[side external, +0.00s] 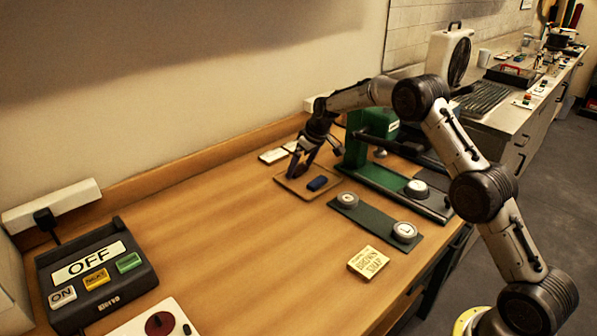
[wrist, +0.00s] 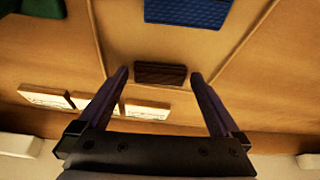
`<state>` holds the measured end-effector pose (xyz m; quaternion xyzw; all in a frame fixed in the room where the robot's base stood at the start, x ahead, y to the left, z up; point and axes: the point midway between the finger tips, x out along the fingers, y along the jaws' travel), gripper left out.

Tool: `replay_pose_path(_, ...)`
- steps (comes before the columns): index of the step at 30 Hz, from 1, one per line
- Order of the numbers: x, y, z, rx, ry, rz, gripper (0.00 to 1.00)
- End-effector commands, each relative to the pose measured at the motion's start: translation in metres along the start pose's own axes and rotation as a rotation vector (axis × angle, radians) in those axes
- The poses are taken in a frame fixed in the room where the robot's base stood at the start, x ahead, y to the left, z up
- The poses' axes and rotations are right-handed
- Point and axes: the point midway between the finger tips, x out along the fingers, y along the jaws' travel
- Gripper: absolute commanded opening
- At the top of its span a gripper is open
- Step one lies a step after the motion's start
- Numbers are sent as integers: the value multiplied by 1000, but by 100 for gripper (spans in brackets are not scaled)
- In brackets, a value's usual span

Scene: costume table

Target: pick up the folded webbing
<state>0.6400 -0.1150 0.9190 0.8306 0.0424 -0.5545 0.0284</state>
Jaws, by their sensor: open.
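Two small folded-looking pieces lie on a thin tan board (side external: 288,187). One is dark brown (wrist: 160,74) and the other is blue with a woven texture (wrist: 187,12). The blue piece also shows in the side view (side external: 317,183). I cannot tell for certain which is the folded webbing. My gripper (wrist: 160,76) is open, and the brown piece appears between its fingertips with a gap on each side. In the side view my gripper (side external: 312,162) is low over the back of the board, behind the blue piece. Its fingers largely hide the brown piece there.
White cards (side external: 273,156) lie behind the board, near the wall ledge. A green-and-black press-like device (side external: 358,150) stands close on the right. A dark strip with round weights (side external: 375,217) and a yellow labelled block (side external: 368,262) lie nearer. The table's left middle is clear.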

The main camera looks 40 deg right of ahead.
Motion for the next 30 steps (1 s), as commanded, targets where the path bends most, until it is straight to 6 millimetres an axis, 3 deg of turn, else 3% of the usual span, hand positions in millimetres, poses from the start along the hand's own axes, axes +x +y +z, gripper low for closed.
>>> replay_pose_path(2, 0, 0, 0, 0, 0, 0, 100)
replay_pose_path(14, 0, 0, 0, 0, -1, 0, 30)
replay_pose_path(23, -2, 0, 0, 0, 0, 0, 28)
replay_pose_path(30, -19, 0, -8, 0, 3, 1, 28)
